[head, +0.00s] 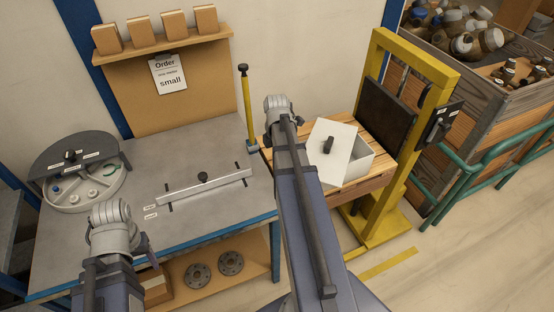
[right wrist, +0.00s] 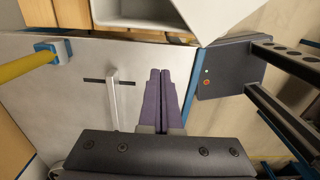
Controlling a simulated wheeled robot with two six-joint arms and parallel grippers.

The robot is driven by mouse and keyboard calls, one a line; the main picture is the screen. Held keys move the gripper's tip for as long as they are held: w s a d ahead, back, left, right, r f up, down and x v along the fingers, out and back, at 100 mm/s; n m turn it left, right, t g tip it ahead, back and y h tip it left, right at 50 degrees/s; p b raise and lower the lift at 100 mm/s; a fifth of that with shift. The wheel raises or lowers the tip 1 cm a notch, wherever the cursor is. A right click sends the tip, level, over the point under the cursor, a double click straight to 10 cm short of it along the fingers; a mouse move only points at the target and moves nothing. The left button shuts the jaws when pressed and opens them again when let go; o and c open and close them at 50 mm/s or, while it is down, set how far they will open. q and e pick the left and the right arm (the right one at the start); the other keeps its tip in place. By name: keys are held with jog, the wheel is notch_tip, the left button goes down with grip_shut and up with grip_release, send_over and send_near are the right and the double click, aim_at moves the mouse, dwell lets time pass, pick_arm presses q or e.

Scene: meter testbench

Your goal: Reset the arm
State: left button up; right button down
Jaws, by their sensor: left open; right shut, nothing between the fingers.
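My left gripper (head: 148,251) is low over the front edge of the grey workbench (head: 215,213), largely hidden behind its own wrist. Its jaws are open and I see nothing held in them. My right arm reaches up the middle of the head view, where its gripper is hidden. In the right wrist view my right gripper (right wrist: 160,72) shows two purple fingers shut together with nothing between them. A pale bar with a dark knob (head: 204,178) lies across the bench.
A round tray with small parts (head: 114,192) stands at the bench's left. A yellow post (head: 247,113) rises at its back right corner. A white box (head: 358,165) with a tilted lid (head: 332,143) sits on a wooden stand beside a yellow frame (head: 421,62).

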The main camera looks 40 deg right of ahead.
pick_arm(q)
jog(key=shift+r, duration=0.65)
pick_arm(e)
jog(key=shift+r, duration=0.65)
jog(key=a+f+m+b, duration=0.2)
jog(key=a+m, duration=0.3)
jog(key=a, duration=1.6)
pick_arm(q)
notch_tip(320, 180, down, 4)
jog(key=shift+f+b, duration=0.1)
jog(key=shift+b, duration=0.75)
pick_arm(e)
jog(key=s+a+f+m, duration=0.1)
jog(key=s+a+m, duration=0.2)
jog(key=a, duration=0.5)
jog(key=s+a+f+m+h, duration=0.1)
jog(key=s+a+m, duration=0.2)
jog(key=a, duration=0.6)
jog(key=shift+s, duration=0.2)
